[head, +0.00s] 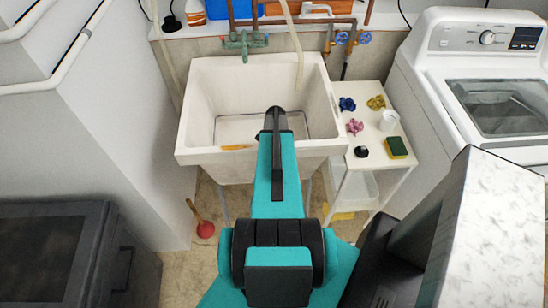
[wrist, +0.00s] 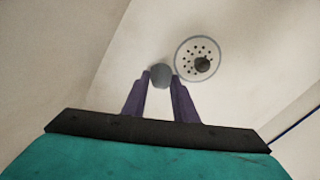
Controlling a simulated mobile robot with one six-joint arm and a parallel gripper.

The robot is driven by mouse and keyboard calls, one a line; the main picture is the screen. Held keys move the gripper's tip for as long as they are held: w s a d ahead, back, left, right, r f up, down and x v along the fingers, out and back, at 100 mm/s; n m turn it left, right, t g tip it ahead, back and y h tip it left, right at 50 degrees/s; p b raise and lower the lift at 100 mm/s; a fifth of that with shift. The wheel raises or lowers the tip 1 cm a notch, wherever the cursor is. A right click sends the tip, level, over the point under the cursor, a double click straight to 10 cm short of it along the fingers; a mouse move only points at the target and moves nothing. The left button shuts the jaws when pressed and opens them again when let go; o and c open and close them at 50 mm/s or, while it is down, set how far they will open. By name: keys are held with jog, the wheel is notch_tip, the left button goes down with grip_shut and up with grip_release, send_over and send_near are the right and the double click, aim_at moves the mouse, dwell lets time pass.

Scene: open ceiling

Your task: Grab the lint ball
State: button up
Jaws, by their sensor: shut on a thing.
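In the wrist view, my gripper (wrist: 160,77) has its two purple fingers closed on a small round grey ball, the lint ball (wrist: 160,73), at the fingertips. The ball is over the white sink floor, left of the round drain (wrist: 187,46). Whether it still touches the floor, I cannot tell. A small dark lump (wrist: 203,64) sits on the drain, apart from my fingers. In the head view, my arm reaches over the front of the white sink (head: 200,90); the fingertips and the ball are hidden there.
An orange item (head: 234,147) lies inside the sink by its front wall. A washer (head: 455,65) stands further right, a plunger (head: 203,226) on the floor.

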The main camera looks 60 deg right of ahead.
jog(key=shift+r, duration=0.1)
notch_tip(320, 180, up, 18)
jog(key=b, duration=0.5)
dwell(0.8)
dwell(0.6)
